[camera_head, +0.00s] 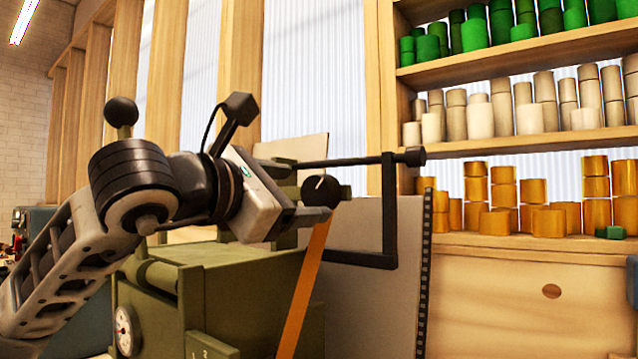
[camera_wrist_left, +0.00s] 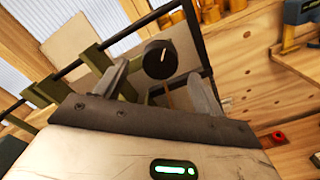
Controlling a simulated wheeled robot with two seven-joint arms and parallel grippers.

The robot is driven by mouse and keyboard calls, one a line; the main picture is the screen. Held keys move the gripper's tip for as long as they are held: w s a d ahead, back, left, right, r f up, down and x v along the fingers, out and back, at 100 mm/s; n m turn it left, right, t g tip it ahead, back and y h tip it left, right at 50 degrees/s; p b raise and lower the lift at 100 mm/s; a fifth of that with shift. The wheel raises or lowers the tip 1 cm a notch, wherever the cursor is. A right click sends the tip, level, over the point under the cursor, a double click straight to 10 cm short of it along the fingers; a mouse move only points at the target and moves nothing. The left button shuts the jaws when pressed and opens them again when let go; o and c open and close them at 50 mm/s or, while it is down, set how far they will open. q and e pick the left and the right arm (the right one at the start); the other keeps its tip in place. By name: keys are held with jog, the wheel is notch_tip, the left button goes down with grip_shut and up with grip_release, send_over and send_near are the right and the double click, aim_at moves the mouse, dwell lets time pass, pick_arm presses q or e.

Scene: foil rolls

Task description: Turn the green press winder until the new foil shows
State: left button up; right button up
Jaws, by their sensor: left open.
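The green press (camera_head: 240,285) stands at the lower middle in the head view, with a dial on its left side. The winder is a round black knob (camera_head: 320,190) with a white mark that points up and slightly right. An orange foil strip (camera_head: 305,290) runs down from just below the knob. My left gripper (camera_head: 308,203) is open at the knob. In the left wrist view the knob (camera_wrist_left: 160,58) shows between and a little beyond the two fingertips (camera_wrist_left: 158,78); I cannot tell whether they touch it. My right gripper is in neither view.
A dark bar (camera_head: 365,162) with a bracket extends right of the knob, in front of a pale panel (camera_head: 355,220). Shelves at the right hold green rolls (camera_head: 475,32), cream rolls (camera_head: 530,118) and gold rolls (camera_head: 548,222). A black ball-topped lever (camera_head: 121,112) rises behind my left arm.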

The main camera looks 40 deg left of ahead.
aim_at(314, 193)
pick_arm(q)
jog(key=w, duration=0.3)
jog(key=w+p, duration=0.1)
jog(key=w, duration=0.1)
jog(key=shift+w+a, duration=0.25)
jog(key=shift+a, duration=0.05)
